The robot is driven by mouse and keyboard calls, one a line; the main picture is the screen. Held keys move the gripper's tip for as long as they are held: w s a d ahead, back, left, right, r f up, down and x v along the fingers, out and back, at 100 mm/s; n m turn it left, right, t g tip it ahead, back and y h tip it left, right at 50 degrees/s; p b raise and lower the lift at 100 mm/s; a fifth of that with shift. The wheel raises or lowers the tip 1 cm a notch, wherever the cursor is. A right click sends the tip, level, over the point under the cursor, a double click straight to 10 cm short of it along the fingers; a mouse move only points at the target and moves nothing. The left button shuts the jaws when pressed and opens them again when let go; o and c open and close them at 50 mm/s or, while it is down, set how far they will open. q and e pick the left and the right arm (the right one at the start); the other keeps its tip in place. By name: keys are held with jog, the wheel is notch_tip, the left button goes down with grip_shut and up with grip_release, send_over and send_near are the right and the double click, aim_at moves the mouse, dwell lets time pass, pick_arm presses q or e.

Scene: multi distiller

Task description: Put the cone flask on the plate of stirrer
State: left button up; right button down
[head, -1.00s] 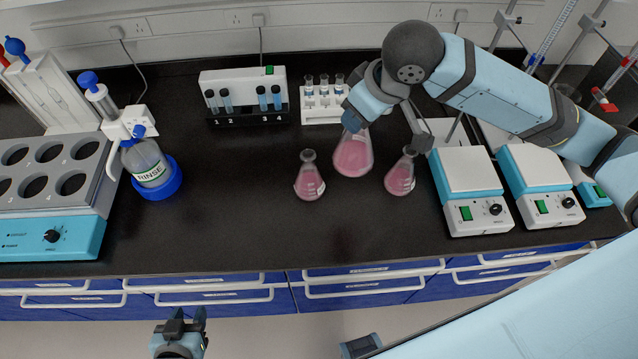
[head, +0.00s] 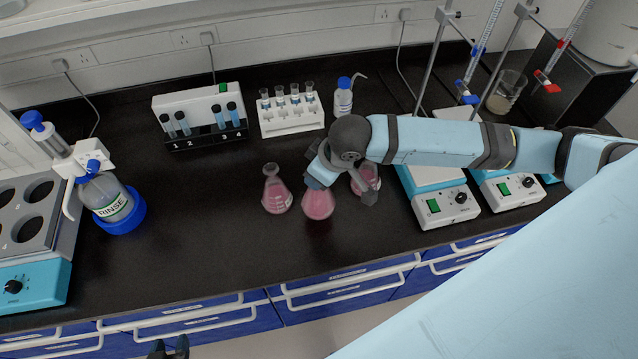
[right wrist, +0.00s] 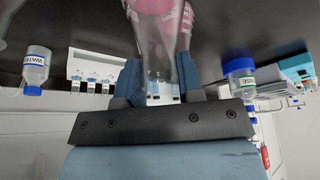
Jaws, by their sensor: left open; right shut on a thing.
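My right gripper (head: 322,180) is shut on the neck of a cone flask (head: 317,204) with pink liquid. In the right wrist view, the clear neck of this flask (right wrist: 160,50) is between the blue fingers (right wrist: 160,70). Whether its base touches the bench I cannot tell. A second pink flask (head: 277,194) stands to its left. A third (head: 368,177) stands to its right, partly hidden behind my gripper. Two stirrers (head: 446,206) (head: 515,188) with pale top plates stand further right; my right arm hides part of them. My left gripper (head: 169,346) is open and empty at the bottom edge.
A tube rack (head: 290,120) and a numbered tube stand (head: 195,105) are at the back, beside a blue-capped bottle (head: 343,100). A rinse bottle (head: 110,200) is at left. Burette stands rise behind the stirrers. The bench front between rinse bottle and flasks is clear.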

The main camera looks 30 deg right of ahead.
jog(key=shift+f, duration=2.35)
jog(key=c, duration=0.8)
grip_release()
jog(key=shift+o, duration=0.2)
